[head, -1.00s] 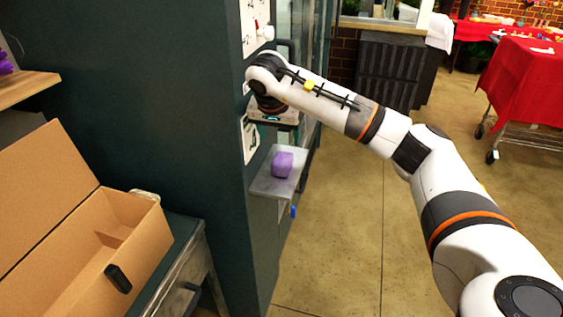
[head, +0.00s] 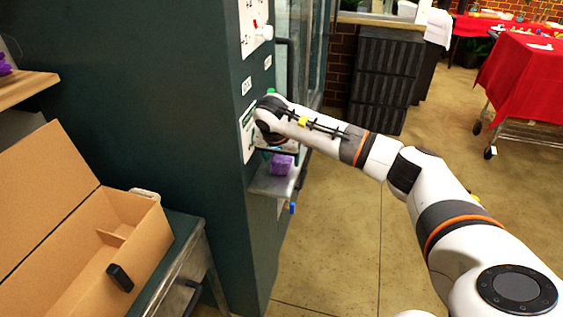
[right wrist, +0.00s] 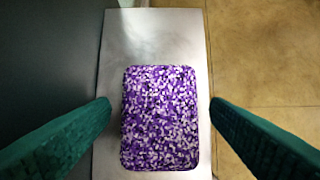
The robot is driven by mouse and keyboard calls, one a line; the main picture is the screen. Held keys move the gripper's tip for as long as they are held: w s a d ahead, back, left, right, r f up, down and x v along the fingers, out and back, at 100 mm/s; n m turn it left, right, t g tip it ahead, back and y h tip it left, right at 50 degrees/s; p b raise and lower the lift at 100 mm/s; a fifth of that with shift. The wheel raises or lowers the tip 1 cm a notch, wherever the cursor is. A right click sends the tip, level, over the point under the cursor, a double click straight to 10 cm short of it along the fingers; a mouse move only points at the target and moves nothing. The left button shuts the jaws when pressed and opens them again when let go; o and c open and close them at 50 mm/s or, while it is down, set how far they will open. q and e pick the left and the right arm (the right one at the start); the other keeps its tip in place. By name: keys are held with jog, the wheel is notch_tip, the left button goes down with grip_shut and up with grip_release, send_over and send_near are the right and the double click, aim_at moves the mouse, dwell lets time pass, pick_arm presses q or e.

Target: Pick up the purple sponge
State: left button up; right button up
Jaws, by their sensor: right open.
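The purple sponge (head: 281,165) sits on a small metal shelf (head: 268,184) on the side of a dark green cabinet. In the right wrist view the sponge (right wrist: 160,118) is a speckled purple and white block lying on the grey shelf (right wrist: 152,35). My right gripper (right wrist: 160,108) is open, with one green finger on each side of the sponge and a gap to it on both sides. In the head view my right wrist is just above the sponge and hides part of it. My left gripper is not in view.
The dark green cabinet (head: 150,110) stands close at the left of the shelf. An open cardboard box (head: 135,245) is at the lower left. A blue item (head: 292,208) is below the shelf. The floor (head: 335,220) to the right is clear.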

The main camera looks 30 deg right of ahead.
aim_at(282, 157)
jog(key=c, duration=1.1)
jog(key=shift+o, duration=0.2)
jog(key=shift+r, duration=0.1)
jog(key=shift+d+r+b, duration=0.15)
jog(key=shift+b, duration=0.15)
notch_tip(282, 157, up, 6)
jog(key=shift+s+r+b, duration=0.1)
jog(key=shift+b, duration=0.45)
jog(key=s+d+b, duration=0.4)
jog(key=s+d, duration=0.8)
jog(key=s, duration=0.3)
jog(key=shift+d+r, duration=0.2)
jog(key=shift+d, duration=0.15)
